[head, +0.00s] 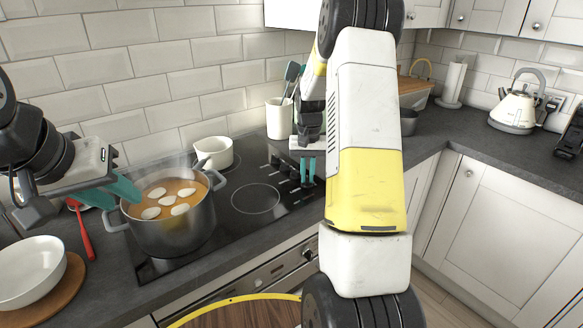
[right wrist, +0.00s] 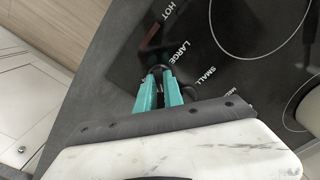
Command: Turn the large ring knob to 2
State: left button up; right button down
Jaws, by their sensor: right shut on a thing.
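The row of hob knobs (head: 294,187) runs along the right end of the black glass hob in the head view. In the right wrist view, the words LARGE and SMALL are printed on the glass. My right gripper (right wrist: 158,80) is shut on a small dark knob (right wrist: 157,69) beside the word LARGE. The fingers hide most of this knob, and its setting cannot be read. In the head view my right gripper (head: 307,170) points down at the knobs. My left gripper (head: 112,192) is open and empty beside the left rim of the steel pot.
A steaming steel pot (head: 176,232) of orange soup stands on the hob's left. A white saucepan (head: 214,152) stands behind it. A white bowl (head: 30,272) is at far left, near a red utensil (head: 82,232). A utensil crock (head: 279,118) stands behind the knobs.

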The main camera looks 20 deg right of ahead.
aim_at(307, 178)
jog(key=shift+m, duration=2.1)
jog(key=c, duration=1.5)
grip_release()
jog(key=shift+o, duration=0.2)
notch_tip(307, 178, up, 8)
jog(key=shift+f, duration=0.1)
